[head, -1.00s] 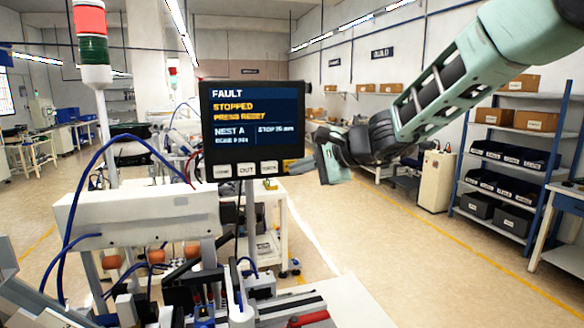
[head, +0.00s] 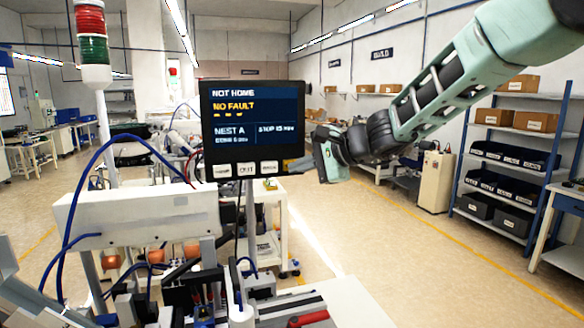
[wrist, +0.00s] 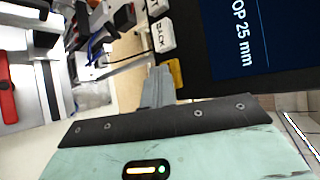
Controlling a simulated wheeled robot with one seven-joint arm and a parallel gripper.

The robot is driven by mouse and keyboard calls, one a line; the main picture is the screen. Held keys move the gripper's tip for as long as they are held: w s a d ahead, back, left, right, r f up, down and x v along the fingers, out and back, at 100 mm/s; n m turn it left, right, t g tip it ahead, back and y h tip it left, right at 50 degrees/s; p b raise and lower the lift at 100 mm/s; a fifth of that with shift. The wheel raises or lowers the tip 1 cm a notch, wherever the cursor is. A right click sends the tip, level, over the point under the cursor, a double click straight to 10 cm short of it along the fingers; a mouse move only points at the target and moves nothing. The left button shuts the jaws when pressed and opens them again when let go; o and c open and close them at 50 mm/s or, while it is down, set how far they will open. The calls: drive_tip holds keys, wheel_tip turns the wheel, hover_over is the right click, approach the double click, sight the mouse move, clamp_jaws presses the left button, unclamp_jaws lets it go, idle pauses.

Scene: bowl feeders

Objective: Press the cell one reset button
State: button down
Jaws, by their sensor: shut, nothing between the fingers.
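The cell's dark display panel (head: 253,128) stands on a post and reads "NOT HOME" and "NO FAULT". White keys run along its lower edge, among them a key (head: 269,168) at the right that reads BACK in the wrist view (wrist: 163,35). A yellow key (wrist: 174,73) sits beyond it in the wrist view. The head view hides it behind my fingers. My gripper (head: 298,164) is shut and empty at the panel's lower right corner. In the wrist view its fingertips (wrist: 159,72) are right beside the yellow key; I cannot tell whether they touch.
A stack light (head: 91,40) with red and green sections stands left of the panel. The white feeder machine (head: 140,220) with blue hoses fills the lower left. Shelving (head: 520,165) with bins stands at the right. The floor between is clear.

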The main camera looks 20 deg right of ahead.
drive_tip(key=shift+s+b, duration=0.45)
drive_tip(key=shift+s, duration=0.35)
drive_tip(key=shift+s, duration=0.1)
drive_tip(key=s+b, duration=0.2)
drive_tip(key=s, duration=0.2)
drive_tip(key=shift+s, duration=0.4)
drive_tip(key=s+r+p, duration=0.3)
drive_tip(key=r, duration=0.3)
idle(0.8)
